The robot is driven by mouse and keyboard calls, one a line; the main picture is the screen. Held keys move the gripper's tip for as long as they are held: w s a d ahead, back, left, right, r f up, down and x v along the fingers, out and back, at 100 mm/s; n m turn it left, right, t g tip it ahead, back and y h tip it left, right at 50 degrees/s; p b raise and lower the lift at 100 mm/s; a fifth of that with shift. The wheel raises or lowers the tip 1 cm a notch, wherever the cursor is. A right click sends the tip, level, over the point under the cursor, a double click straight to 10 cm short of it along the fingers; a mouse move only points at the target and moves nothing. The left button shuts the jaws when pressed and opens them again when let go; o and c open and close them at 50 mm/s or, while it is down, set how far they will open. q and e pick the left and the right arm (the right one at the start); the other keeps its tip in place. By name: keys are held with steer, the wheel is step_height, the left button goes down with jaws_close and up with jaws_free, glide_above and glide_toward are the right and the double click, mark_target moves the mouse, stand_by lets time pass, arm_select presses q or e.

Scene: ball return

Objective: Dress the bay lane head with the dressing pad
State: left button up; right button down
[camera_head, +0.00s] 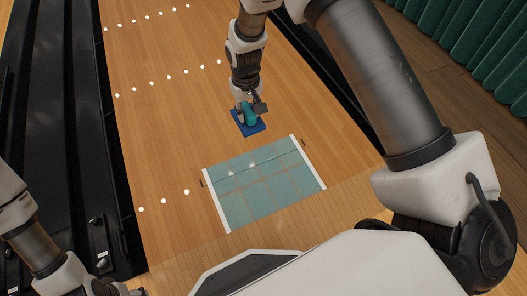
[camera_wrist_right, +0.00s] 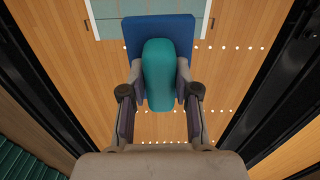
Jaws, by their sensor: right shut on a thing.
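My right gripper (camera_head: 248,108) is shut on the teal handle of the dressing pad, whose blue base (camera_head: 250,131) shows beneath it in the head view. In the right wrist view, the fingers (camera_wrist_right: 160,88) clasp the sides of the teal handle, and the blue pad (camera_wrist_right: 135,30) extends beyond it. I cannot tell whether the pad touches the lane. The lane head, a pale teal gridded patch with white side strips (camera_head: 265,187), lies nearer to me than the pad. Part of it also shows at the top of the right wrist view (camera_wrist_right: 106,28). My left gripper is not clearly in view.
The wooden lane (camera_head: 160,125) has rows of white dots. Black gutters (camera_head: 75,150) run along its left side and another dark gutter (camera_head: 325,75) along its right. A green pleated curtain (camera_head: 480,50) stands at the upper right. Wood around the patch is clear.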

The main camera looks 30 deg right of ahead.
steer(key=s+d+f+b, duration=0.1)
steer(key=f+b, duration=0.5)
steer(key=f, duration=0.6)
steer(key=d+f+b, duration=0.1)
steer(key=f+b, duration=0.5)
steer(key=f, duration=0.7)
steer(key=s+d+f+b, duration=0.1)
steer(key=f+b, duration=0.6)
steer(key=f, duration=0.5)
steer(key=shift+s+d+f, duration=0.25)
steer(key=shift+s+d, duration=0.05)
arm_select(q)
step_height(320, 180, down, 22)
steer(key=shift+w+r, duration=0.25)
steer(key=shift+w, duration=0.05)
steer(key=shift+a, duration=0.1)
arm_select(e)
steer(key=shift+r, duration=0.1)
